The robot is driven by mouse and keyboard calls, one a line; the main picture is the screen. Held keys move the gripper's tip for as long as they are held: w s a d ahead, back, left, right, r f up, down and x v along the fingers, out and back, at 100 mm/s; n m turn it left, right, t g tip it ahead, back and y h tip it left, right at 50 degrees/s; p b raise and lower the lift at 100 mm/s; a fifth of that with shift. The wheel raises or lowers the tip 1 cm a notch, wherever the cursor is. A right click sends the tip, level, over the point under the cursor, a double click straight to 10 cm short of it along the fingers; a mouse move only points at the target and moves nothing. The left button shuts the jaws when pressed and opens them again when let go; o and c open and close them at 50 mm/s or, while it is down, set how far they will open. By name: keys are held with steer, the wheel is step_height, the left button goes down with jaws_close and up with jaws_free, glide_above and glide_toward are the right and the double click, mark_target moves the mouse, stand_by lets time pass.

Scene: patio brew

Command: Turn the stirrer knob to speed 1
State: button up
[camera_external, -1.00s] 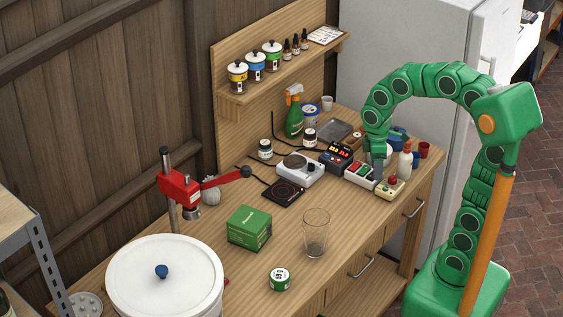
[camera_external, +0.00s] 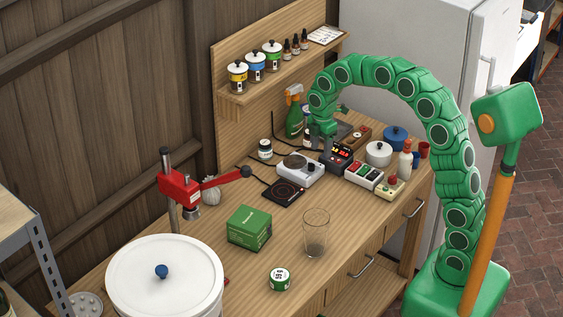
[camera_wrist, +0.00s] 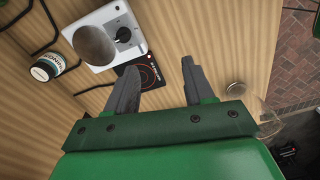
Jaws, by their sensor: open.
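The stirrer (camera_external: 298,171) is a white box with a round grey plate on top, standing on the wooden bench. Its black knob (camera_external: 311,167) is on the side to the right of the plate. In the wrist view the stirrer (camera_wrist: 88,45) is at the upper left and its knob (camera_wrist: 123,35) shows a pointer, with marks too small to read. My gripper (camera_external: 325,142) points down, above and behind the stirrer's right side. In the wrist view my gripper (camera_wrist: 160,70) has its two grey fingers apart and empty; the knob lies beyond the left fingertip, not between them.
A black box with red displays (camera_external: 339,157) stands close by my gripper. A button box (camera_external: 364,174) is to its right. A black hot pad (camera_external: 284,192) lies in front of the stirrer, and a labelled jar (camera_external: 265,149) stands behind it. A clear glass (camera_external: 316,235) stands nearer the front.

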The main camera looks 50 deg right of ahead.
steer(key=n, duration=0.2)
glide_above(311, 163)
step_height(311, 163, down, 4)
steer(key=shift+r, duration=0.15)
steer(key=shift+f, duration=3.85)
jaws_close()
